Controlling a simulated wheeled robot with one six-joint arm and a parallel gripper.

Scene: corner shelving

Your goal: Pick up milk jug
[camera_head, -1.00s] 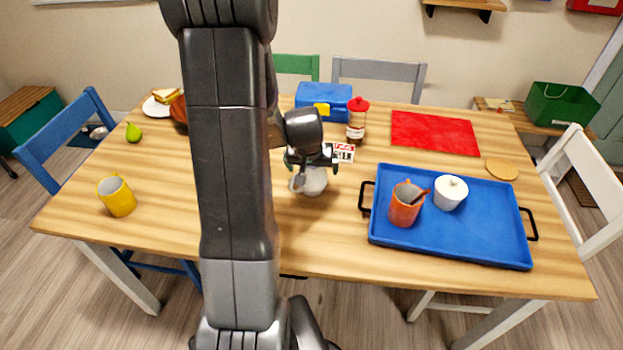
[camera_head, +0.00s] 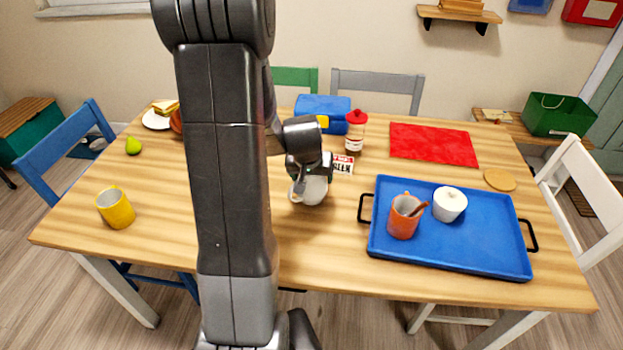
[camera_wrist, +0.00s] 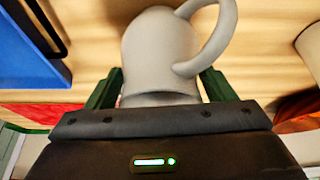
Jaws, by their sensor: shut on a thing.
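The milk jug (camera_head: 312,190) is white and rounded. It stands out below my gripper (camera_head: 310,176) near the middle of the wooden table. In the wrist view the jug (camera_wrist: 158,50) fills the middle, its curved handle (camera_wrist: 222,40) to the right. My gripper (camera_wrist: 158,88) also shows there, with one dark green finger on each side of the jug, shut on it. Its far side and the exact contact points are hidden. I cannot tell whether the jug touches the table.
A yellow mug (camera_head: 116,208) stands left. Table between is clear.

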